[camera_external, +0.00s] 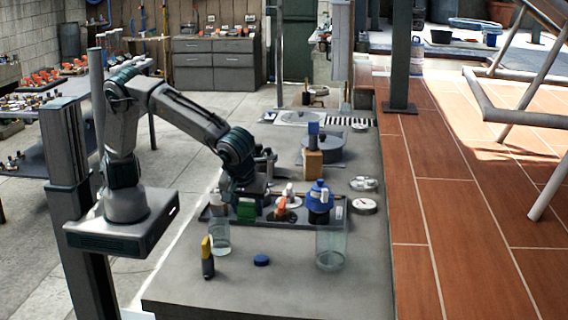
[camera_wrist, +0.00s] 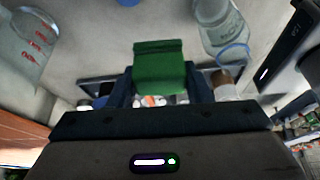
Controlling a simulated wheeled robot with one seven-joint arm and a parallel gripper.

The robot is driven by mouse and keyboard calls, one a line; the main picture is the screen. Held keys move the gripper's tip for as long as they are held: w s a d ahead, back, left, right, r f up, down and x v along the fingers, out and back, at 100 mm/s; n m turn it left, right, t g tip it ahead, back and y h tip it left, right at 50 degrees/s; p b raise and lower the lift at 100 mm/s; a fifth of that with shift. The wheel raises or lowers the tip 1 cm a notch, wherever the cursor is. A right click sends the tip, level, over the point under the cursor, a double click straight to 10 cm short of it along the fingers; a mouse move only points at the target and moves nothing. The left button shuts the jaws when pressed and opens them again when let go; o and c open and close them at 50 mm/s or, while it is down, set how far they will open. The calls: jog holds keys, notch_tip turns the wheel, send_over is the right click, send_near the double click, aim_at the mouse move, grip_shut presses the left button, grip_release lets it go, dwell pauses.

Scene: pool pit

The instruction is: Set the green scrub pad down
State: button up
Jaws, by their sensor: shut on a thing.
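The green scrub pad (camera_wrist: 160,68) is upright between the two dark fingers of my gripper (camera_wrist: 161,88) in the wrist view. My gripper is shut on it. In the external view the green pad (camera_external: 246,210) shows below the end of my arm, over or near the dark tray (camera_external: 262,222). I cannot tell whether the pad touches the tray or hangs just above it. Most of my gripper (camera_external: 246,200) blends into the arm in that view.
A clear glass (camera_external: 220,235) and a larger clear jar (camera_external: 330,248) stand in front of the tray. A yellow-and-black bottle (camera_external: 208,258) and a blue lid (camera_external: 261,260) are nearer. A blue-topped container (camera_external: 318,202) stands right of the pad. The front grey counter (camera_external: 270,290) is mostly clear.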

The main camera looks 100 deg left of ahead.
jog(key=shift+a+n, duration=0.3)
jog(key=shift+a, duration=0.15)
jog(key=w+a+f, duration=0.2)
jog(key=w+a+f+p, duration=0.1)
jog(key=w+a+f, duration=0.1)
jog(key=w+a, duration=0.1)
jog(key=w+a+f+p, duration=0.1)
jog(key=w+a+f, duration=0.1)
jog(key=a, duration=0.1)
jog(key=shift+w+a+f, duration=0.2)
jog(key=shift+w+f, duration=0.1)
jog(key=shift+f, duration=0.1)
jog(key=shift+f+p, duration=0.45)
jog(key=shift+f, duration=1.6)
jog(key=shift+f, duration=0.25)
jog(key=o, duration=1)
jog(key=shift+r, duration=0.1)
jog(key=shift+r, duration=0.1)
